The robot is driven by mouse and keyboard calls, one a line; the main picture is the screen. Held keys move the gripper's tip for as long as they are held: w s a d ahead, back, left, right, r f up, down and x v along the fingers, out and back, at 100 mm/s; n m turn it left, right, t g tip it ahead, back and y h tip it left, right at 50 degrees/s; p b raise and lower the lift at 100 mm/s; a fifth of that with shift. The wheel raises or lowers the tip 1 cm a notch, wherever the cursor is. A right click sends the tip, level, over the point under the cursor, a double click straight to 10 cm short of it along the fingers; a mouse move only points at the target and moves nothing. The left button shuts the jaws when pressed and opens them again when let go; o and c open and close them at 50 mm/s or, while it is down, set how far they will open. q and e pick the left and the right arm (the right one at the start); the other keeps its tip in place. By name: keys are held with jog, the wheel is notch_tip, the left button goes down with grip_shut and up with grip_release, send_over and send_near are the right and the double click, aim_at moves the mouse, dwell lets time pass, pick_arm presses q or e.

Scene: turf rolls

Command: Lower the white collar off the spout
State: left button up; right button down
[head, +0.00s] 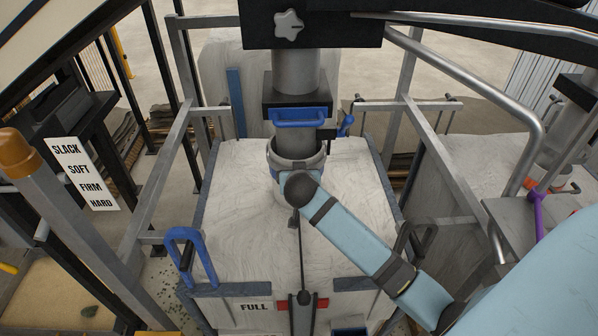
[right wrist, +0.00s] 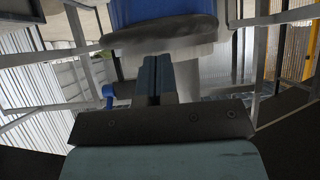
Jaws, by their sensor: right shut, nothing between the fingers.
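The grey spout (head: 296,72) comes down from the dark head above the bag. The pale collar (head: 290,147) sits around the lower end of the spout, over the white bag (head: 240,225). My right arm comes in from the lower right, and its dark wrist end is in front of the collar's lower part. In the head view the wrist hides most of the right gripper. In the right wrist view the right gripper (right wrist: 156,78) has its blue-grey fingers together, with nothing between them, just below a blue part with a dark rim (right wrist: 165,32). My left gripper is in neither view.
A blue handle (head: 301,118) sticks out from the clamp on the spout above the collar. Grey frame posts and rails stand on both sides. A blue loop (head: 190,255) stands at the bag's front left, and a FULL sign (head: 254,307) is at the front edge.

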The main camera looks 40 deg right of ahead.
jog(key=shift+w+f, duration=0.1)
jog(key=shift+f, duration=0.5)
notch_tip(320, 180, down, 12)
jog(key=b, duration=0.5)
jog(key=shift+r, duration=0.25)
